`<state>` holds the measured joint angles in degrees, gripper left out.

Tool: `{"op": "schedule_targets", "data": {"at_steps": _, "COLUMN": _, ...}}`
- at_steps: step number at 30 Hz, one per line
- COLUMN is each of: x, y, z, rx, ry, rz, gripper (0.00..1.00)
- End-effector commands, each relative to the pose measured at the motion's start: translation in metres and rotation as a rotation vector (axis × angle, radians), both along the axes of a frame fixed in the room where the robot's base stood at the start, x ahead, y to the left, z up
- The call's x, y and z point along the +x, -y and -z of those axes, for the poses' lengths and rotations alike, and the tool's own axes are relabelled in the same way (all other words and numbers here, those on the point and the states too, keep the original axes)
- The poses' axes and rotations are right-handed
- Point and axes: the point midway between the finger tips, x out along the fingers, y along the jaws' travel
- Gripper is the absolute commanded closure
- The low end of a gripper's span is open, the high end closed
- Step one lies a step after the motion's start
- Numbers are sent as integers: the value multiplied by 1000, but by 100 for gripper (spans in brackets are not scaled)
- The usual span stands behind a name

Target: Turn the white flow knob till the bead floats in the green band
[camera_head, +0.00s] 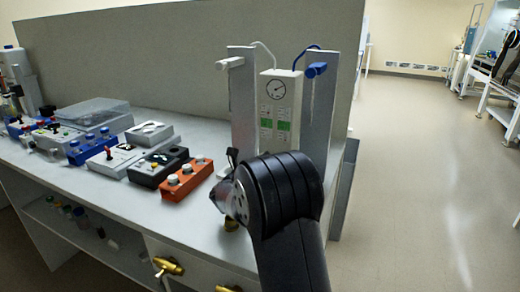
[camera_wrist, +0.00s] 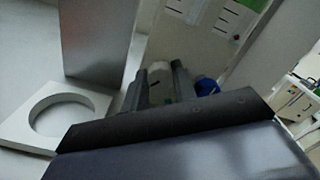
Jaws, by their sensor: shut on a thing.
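The white flow knob (camera_wrist: 160,73) is between the two dark fingers of my gripper (camera_wrist: 161,82) in the wrist view, and the gripper is shut on it. The blue knob (camera_wrist: 207,86) sits just right of the fingers. The meter panel (camera_head: 280,108) stands upright at the bench's end, with a round gauge and two green bands (camera_head: 265,123) side by side. Its lower part and the knobs are hidden behind my arm in the head view. The bead is too small to make out in either view.
An orange box (camera_head: 187,179) and several other control boxes stand left on the bench. A white holed plate (camera_wrist: 18,128) lies left of my gripper.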

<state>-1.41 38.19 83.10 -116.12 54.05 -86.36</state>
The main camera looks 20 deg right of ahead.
Motion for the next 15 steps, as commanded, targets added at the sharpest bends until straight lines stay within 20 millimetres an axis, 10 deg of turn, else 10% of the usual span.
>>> {"op": "schedule_targets", "data": {"at_steps": 15, "x": 1, "y": -1, "z": -4, "rx": -344, "ry": -350, "rz": -1, "gripper": 96}}
